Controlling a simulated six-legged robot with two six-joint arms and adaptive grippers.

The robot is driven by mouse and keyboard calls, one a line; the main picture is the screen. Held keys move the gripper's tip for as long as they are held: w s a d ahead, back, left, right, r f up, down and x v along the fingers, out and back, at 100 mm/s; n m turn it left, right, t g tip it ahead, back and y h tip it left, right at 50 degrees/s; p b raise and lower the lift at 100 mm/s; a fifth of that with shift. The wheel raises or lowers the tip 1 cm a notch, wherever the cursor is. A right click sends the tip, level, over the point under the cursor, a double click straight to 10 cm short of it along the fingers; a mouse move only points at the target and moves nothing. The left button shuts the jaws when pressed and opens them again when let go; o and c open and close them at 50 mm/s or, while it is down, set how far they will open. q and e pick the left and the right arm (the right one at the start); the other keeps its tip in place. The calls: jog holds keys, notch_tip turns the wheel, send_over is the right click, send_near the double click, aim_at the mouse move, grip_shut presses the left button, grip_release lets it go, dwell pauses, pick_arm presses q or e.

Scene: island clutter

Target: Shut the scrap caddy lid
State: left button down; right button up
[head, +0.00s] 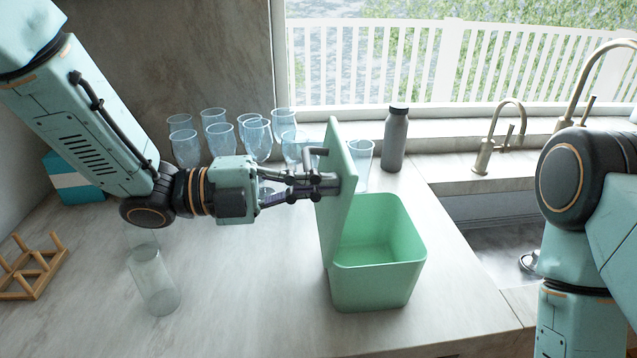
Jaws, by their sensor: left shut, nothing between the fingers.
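The scrap caddy (372,290) is a light green open-topped bin on the counter, right of centre. Its lid (343,222) stands upright, raised along the bin's left side, so the empty-looking inside shows. A handle sticks out from the lid's left face near the top. My left gripper (328,184) is shut and empty, with its fingertips at the lid's left face, below the handle. Whether they touch the lid is hard to tell. My right arm shows at the right edge, but its gripper is out of view.
Several clear glasses (222,138) stand behind my left arm, close to the lid. A grey bottle (395,140) stands behind the caddy. A clear tumbler (155,285) and a wooden rack (32,268) are at the left. A sink with a brass faucet (490,145) lies right.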

aim_at(346, 184)
pick_arm(q)
jog(key=shift+w+d+b, duration=0.15)
jog(key=shift+d+b, duration=0.1)
jog(key=shift+d, duration=0.7)
jog(key=shift+w+d+b, duration=0.15)
jog(key=shift+d+b, duration=0.05)
jog(key=shift+d, duration=0.7)
dwell(1.1)
jog(key=w+d, duration=0.1)
jog(key=d, duration=0.5)
jog(key=shift+w+d, duration=0.15)
jog(key=shift+d, duration=0.05)
dwell(4.2)
